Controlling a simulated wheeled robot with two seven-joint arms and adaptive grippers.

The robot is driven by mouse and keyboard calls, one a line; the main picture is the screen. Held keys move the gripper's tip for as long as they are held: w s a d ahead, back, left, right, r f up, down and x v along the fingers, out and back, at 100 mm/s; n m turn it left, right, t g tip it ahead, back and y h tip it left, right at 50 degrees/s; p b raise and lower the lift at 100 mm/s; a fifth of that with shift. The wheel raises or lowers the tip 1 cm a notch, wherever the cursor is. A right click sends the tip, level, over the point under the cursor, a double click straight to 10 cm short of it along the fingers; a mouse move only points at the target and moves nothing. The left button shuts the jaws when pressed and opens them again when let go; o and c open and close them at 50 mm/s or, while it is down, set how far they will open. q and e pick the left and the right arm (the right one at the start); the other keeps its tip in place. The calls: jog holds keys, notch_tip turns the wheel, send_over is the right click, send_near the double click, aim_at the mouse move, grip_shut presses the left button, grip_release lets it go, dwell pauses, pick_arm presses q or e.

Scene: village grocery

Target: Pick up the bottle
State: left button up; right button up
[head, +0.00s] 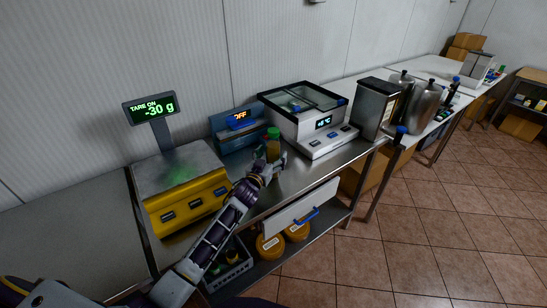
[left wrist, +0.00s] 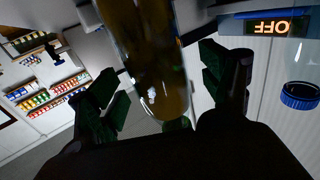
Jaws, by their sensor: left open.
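The bottle (head: 273,149) stands on the metal counter, with amber-brown contents and a green cap. My left gripper (head: 268,167) is at its near side, low on the bottle. In the left wrist view the bottle (left wrist: 150,50) stands between the two dark fingers of the left gripper (left wrist: 160,88). The fingers are apart, with a gap visible on each side of the bottle. The gripper hides part of the bottle's lower end in the head view. My right gripper is not in view.
A yellow-fronted scale (head: 187,202) stands left of the bottle. A blue device reading OFF (head: 236,131) is behind it, and a white glass-topped machine (head: 300,122) is to the right. A clear blue-capped container (left wrist: 300,95) shows at the wrist view's right edge.

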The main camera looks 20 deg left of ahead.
pick_arm(q)
jog(key=shift+w+d, duration=0.1)
jog(key=shift+w, duration=0.8)
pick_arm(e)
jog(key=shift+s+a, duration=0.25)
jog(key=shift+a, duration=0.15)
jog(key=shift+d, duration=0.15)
